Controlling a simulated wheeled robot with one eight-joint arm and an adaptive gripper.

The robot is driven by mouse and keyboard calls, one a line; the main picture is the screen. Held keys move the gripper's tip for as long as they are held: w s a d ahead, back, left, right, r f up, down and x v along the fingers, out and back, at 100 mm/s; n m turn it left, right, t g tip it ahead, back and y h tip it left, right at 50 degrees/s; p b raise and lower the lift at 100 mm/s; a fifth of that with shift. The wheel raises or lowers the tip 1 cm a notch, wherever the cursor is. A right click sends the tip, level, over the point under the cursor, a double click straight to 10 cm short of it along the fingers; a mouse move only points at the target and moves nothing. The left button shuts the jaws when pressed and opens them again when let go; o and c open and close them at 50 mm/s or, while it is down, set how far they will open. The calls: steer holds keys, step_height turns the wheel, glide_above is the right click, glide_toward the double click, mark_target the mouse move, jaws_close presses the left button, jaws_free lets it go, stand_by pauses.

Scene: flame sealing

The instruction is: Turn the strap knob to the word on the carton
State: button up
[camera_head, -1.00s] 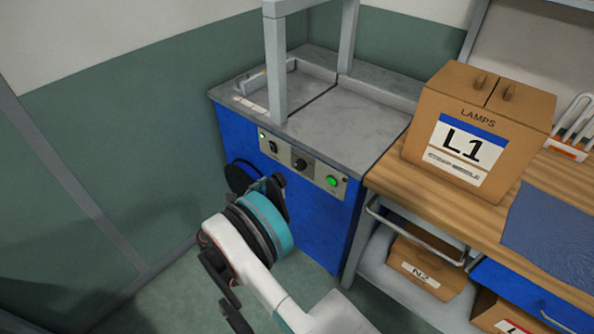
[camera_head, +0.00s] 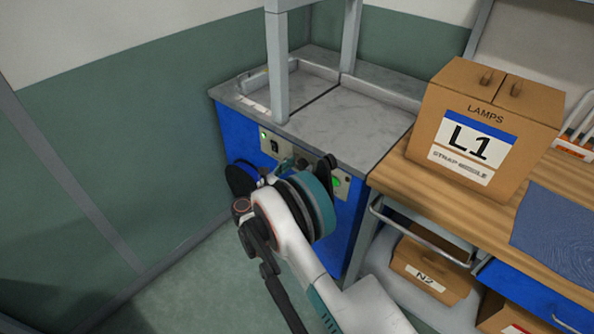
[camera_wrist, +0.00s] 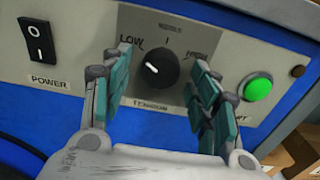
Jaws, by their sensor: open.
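The strap knob (camera_wrist: 157,68) is a round black dial on the strapping machine's grey panel. Its white pointer mark (camera_wrist: 152,69) points up and left, toward the word LOW. HIGH is printed at the right, with a tick between them at the top. My gripper (camera_wrist: 161,62) is open, with one finger on each side of the knob and visible gaps to it. In the head view my gripper (camera_head: 298,168) is at the panel and hides most of the knob. The carton (camera_head: 483,133) is marked LAMPS, L1, and its small line appears to read STRAP: MIDDLE.
A black power switch (camera_wrist: 38,40) is left of the knob and a green button (camera_wrist: 258,87) right of it. The carton stands on a wooden bench (camera_head: 402,172). Smaller boxes (camera_head: 430,268) sit below it. Open floor lies at the left.

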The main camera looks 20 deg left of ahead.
steer(key=c, duration=1.1)
steer(key=shift+o, duration=0.2)
steer(key=shift+m, duration=0.3)
steer(key=m, duration=1.1)
steer(key=shift+m, duration=0.3)
